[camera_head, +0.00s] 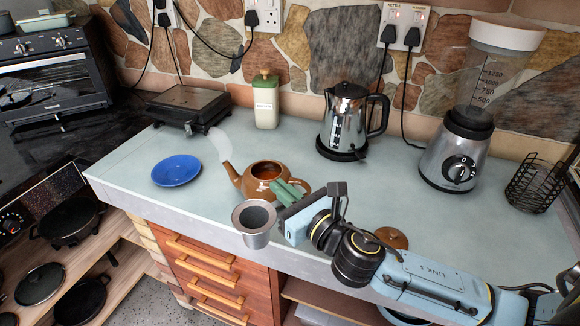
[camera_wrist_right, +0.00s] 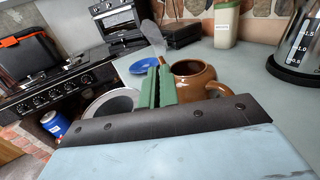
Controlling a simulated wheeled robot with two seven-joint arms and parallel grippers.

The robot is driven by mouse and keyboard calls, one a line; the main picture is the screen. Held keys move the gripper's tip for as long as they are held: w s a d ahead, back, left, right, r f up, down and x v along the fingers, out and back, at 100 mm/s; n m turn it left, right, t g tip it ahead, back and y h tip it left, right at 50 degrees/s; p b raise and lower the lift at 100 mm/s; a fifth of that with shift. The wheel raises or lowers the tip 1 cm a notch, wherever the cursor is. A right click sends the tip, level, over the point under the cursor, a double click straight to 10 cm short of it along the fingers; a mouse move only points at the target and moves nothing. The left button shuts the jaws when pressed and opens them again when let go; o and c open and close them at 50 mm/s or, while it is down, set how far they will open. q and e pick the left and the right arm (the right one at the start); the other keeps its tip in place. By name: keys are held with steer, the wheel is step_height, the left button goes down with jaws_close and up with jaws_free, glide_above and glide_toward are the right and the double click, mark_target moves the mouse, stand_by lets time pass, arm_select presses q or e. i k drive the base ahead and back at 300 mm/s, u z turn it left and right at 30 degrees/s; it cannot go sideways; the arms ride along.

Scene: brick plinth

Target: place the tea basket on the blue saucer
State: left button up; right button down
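The tea basket (camera_head: 256,222) is a grey metal cup with a wide rim and dark mesh inside. It hangs upright in front of the counter edge, beside the green fingers of my right gripper (camera_head: 291,191). In the right wrist view, the basket (camera_wrist_right: 110,104) shows left of the nearly closed fingers (camera_wrist_right: 160,88). The gripper appears shut on the basket's side or handle; the contact is hidden. The blue saucer (camera_head: 176,171) lies empty on the counter's left part and also shows in the wrist view (camera_wrist_right: 144,65). My left gripper is not in view.
An open brown teapot (camera_head: 262,180) stands just behind the gripper, its spout toward the saucer, with whitish vapour nearby. A brown lid (camera_head: 391,238) lies right. A green-lidded jar (camera_head: 265,102), kettle (camera_head: 347,118) and blender (camera_head: 462,140) stand behind. Counter around the saucer is clear.

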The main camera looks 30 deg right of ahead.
mark_target(182, 172)
steer(key=u, duration=1.45)
steer(key=i, duration=2.35)
steer(key=z, duration=3.1)
steer(key=i, duration=0.5)
steer(key=z, duration=0.05)
